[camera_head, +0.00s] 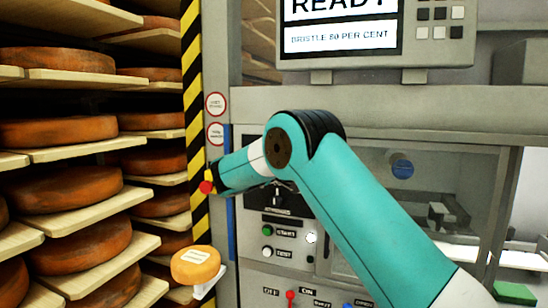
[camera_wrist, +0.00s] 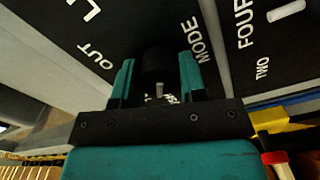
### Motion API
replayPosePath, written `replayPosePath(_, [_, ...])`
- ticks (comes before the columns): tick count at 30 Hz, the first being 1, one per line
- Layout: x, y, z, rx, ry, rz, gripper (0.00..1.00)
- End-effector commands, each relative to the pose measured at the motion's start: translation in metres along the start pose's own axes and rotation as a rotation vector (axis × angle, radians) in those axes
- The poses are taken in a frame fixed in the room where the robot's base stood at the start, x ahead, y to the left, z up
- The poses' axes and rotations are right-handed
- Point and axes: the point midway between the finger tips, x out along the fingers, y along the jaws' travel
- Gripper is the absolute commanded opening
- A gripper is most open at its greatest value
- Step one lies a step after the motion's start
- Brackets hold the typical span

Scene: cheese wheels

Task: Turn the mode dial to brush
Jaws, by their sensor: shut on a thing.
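The mode dial (camera_wrist: 158,62) is a black knob on a black panel in the wrist view, with the word MODE printed to its right. My gripper (camera_wrist: 160,78) has its two teal fingers on either side of the knob and is shut on it. A small pale mark shows on the knob between the fingers. The word OUT and part of a larger word are printed to the left; I cannot read a brush label. In the head view my teal arm crosses the machine front and hides the dial and fingertips.
A second black panel (camera_wrist: 262,50) reading FOUR and TWO lies right of the dial. A red button (camera_head: 206,187) sits beside my wrist. A screen (camera_head: 340,25) reads READY and BRISTLE 80 PER CENT. Shelves of cheese wheels (camera_head: 60,190) fill the left.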

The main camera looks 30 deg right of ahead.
Motion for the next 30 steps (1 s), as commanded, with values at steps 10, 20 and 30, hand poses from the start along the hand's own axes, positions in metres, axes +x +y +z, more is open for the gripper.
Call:
replayPosePath(10, [0.0002,-0.0033,0.0026,-0.129,-0.007,-0.007,0.15])
replayPosePath(20, [0.0003,-0.0039,0.0028,-0.148,-0.006,-0.006,0.15])
replayPosePath(30, [0.0001,-0.0029,0.0018,-0.144,-0.004,-0.004,0.63])
